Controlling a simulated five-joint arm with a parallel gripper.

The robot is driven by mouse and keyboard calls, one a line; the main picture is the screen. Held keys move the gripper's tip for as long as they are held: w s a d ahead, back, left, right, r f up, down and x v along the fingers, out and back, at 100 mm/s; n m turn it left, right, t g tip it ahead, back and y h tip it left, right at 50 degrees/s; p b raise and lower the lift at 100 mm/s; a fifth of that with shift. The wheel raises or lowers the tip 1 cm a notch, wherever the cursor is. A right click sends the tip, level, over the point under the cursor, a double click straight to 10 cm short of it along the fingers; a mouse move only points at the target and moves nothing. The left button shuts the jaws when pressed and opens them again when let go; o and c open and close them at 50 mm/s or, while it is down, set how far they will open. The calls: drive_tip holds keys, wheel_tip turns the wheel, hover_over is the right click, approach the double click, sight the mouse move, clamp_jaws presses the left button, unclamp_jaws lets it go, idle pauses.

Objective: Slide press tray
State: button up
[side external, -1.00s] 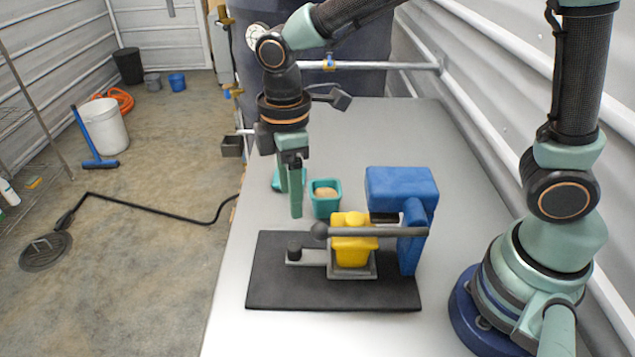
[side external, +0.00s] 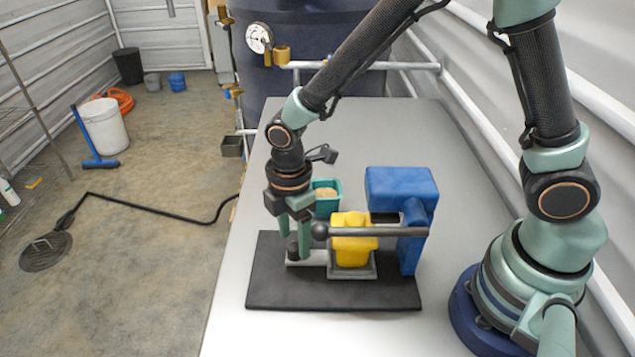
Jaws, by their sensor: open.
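The press stands on a black base plate (side external: 330,297) on the grey table. It has a blue frame (side external: 402,188), a yellow block (side external: 353,246) and a grey lever bar with a dark ball end (side external: 320,232). The grey press tray (side external: 314,258) sticks out to the left from under the yellow block, with a dark knob (side external: 294,249) at its left end. My gripper (side external: 296,250) is open and points down at the knob, its green fingers on either side of it. I cannot tell whether they touch it.
A teal cup (side external: 328,205) with tan material stands just behind the press, close to my wrist. The lever bar is just right of my fingers. Bare table (side external: 345,130) lies behind, and the table's left edge drops to the floor.

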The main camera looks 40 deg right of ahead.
drive_tip(key=shift+f, duration=0.75)
clamp_jaws()
idle(1.0)
